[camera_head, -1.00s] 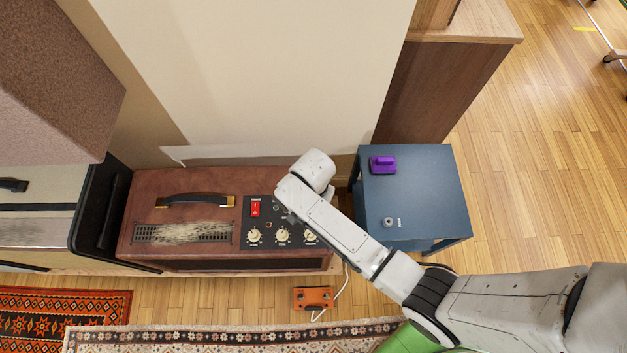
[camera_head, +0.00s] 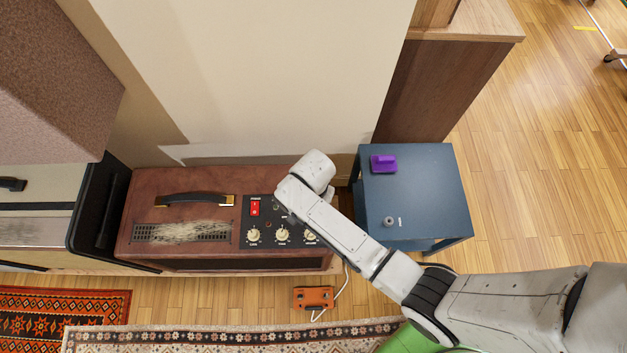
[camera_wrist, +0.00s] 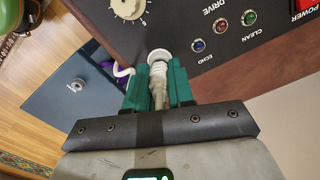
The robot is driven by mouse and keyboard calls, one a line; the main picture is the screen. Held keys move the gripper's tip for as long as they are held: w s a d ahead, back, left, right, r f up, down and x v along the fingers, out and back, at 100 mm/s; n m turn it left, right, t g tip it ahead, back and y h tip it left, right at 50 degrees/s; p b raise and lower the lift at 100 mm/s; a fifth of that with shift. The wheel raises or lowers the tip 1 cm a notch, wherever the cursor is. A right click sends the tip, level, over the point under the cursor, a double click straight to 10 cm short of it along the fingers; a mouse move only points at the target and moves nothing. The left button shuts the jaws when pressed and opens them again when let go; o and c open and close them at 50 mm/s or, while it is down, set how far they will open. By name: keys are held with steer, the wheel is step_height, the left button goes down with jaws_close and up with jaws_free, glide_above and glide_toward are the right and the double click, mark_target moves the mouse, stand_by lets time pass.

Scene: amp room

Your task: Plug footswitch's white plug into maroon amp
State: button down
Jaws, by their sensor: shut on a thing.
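The maroon amp (camera_head: 180,195) stands against the wall, its black control panel (camera_head: 262,215) facing up. My gripper (camera_wrist: 159,80) has teal fingers and is shut on the white plug (camera_wrist: 160,57), whose white end shows at the fingertips, beside the panel edge. I cannot tell whether the plug touches the amp. Blue (camera_wrist: 198,46), red (camera_wrist: 220,25) and green (camera_wrist: 249,17) ringed sockets lie to the right of the plug. A white cable (camera_wrist: 122,71) shows left of the fingers. The orange footswitch (camera_head: 313,298) is on the floor. My wrist hides the gripper in the head view.
A blue-grey side table (camera_head: 430,190) stands right of the amp, bearing a purple object (camera_head: 383,163) and a small grey knob-like piece (camera_head: 388,222). The wall (camera_head: 260,80) is behind the amp. Amp knobs (camera_head: 283,235) stick up near my wrist.

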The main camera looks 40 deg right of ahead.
steer(key=c, duration=0.9)
jaws_free()
step_height(320, 180, up, 11)
steer(key=shift+f+p, duration=0.1)
steer(key=shift+p, duration=0.8)
steer(key=s+d+r+n, duration=0.2)
steer(key=s+n, duration=0.1)
steer(key=s, duration=0.2)
steer(key=s+d+r+n, duration=0.2)
steer(key=s+d+n, duration=0.1)
steer(key=s, duration=0.3)
steer(key=s+d+r+n+t, duration=0.1)
steer(key=s+d+r+n, duration=0.1)
steer(key=s+n, duration=0.3)
steer(key=shift+s+d+r, duration=0.25)
steer(key=shift+d+r, duration=0.15)
steer(key=shift+r, duration=0.2)
